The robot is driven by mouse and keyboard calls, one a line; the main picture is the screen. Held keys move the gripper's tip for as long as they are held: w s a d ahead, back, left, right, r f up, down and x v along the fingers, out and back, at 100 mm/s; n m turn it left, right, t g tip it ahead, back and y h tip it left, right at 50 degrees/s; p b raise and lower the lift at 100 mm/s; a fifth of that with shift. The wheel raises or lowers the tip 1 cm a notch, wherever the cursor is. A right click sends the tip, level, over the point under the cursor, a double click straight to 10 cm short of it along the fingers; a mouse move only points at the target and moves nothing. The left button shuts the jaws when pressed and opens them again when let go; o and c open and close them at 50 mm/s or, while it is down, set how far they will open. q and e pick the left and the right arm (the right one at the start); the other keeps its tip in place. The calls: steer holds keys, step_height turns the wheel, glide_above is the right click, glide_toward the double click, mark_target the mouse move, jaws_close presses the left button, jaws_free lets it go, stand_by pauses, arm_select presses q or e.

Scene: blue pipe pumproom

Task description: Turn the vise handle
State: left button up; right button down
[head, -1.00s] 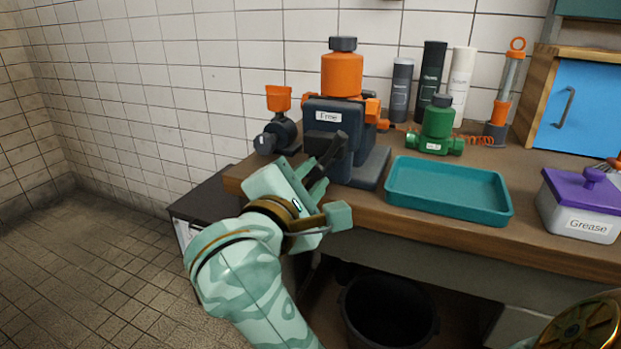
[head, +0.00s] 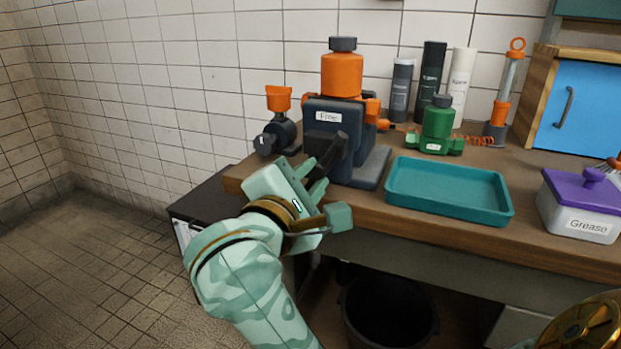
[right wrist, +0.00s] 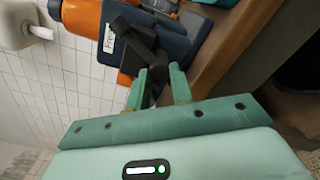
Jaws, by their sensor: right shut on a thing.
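The vise (head: 333,118) is dark blue-grey, carries a label that seems to read "Free", and stands at the front left of the workbench. An orange bottle-shaped part with a grey cap (head: 342,72) sits upright in it. The vise handle (head: 335,150) is a dark slanted bar on the vise's front. My right gripper (head: 317,178) reaches it from below and is shut on its lower end. In the right wrist view the handle (right wrist: 158,66) runs between the two green fingers (right wrist: 162,88), which partly hide it. My left gripper is out of view.
A teal tray (head: 448,215) lies right of the vise. Behind it stand a green valve part (head: 437,125) and several bottles. A purple-lidded grease box (head: 585,205) is at the right. A small orange-topped fitting (head: 279,128) stands left. A black bin (head: 390,310) is below the bench.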

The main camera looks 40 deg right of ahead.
steer(key=shift+a+f, duration=0.1)
steer(key=shift+f, duration=0.15)
steer(key=c, duration=1.2)
jaws_free()
steer(key=shift+r, duration=0.1)
steer(key=shift+s+r, duration=0.1)
steer(key=shift+a, duration=0.1)
